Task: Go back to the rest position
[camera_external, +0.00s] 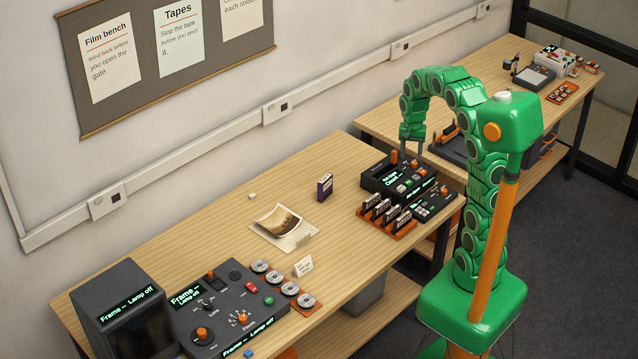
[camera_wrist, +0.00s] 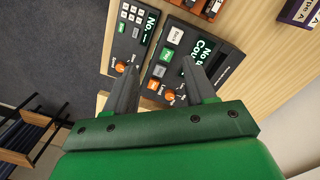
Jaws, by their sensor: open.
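My gripper (camera_external: 411,150) hangs from the curved green arm, pointing down above the back of the black tape deck (camera_external: 385,186) on the near bench. In the wrist view my gripper (camera_wrist: 160,64) has its two dark fingers spread apart with nothing between them. The deck (camera_wrist: 216,62) lies beyond the fingers in that view, with lit text, several buttons and orange knobs. The right finger overlaps the deck in the picture; whether it touches cannot be told. The arm is bent over in a high arch from its green base.
Beside the deck are a smaller keypad unit (camera_external: 437,204) and an orange rack (camera_external: 400,231) of cassettes. A photo print (camera_external: 279,224) and a film console (camera_external: 221,304) lie nearer. A second bench (camera_external: 480,82) stands behind.

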